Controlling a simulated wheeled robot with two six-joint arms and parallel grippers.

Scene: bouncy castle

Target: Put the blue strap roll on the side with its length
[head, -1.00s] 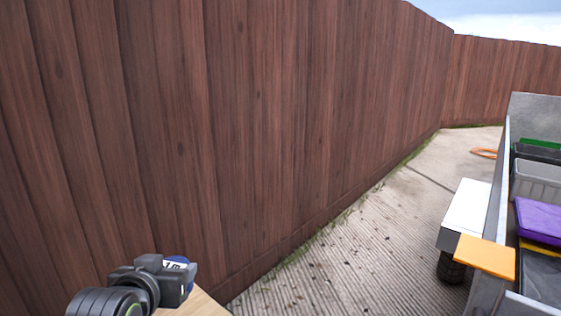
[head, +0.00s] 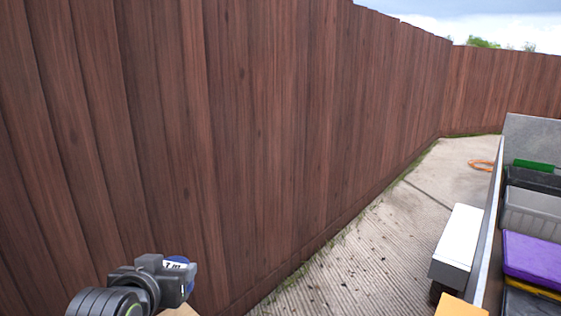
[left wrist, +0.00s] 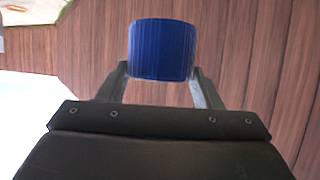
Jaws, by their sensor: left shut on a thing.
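The blue strap roll (left wrist: 162,50) is held between the fingers of my left gripper in the left wrist view. In the head view the roll (head: 176,260) is mostly hidden behind my left gripper (head: 178,274); a bit of blue and a white label reading what looks like "7 m" or "1 m" show. My left gripper is shut on the roll, at the lower left, in front of the fence. My right gripper is not in view.
A tall brown wooden fence (head: 250,130) runs close along the left. A trailer-like bed at right holds a purple lidded box (head: 532,255), a grey crate (head: 530,212) and a green item (head: 533,165). An orange ring (head: 480,165) lies on the concrete (head: 385,235), which is otherwise mostly clear.

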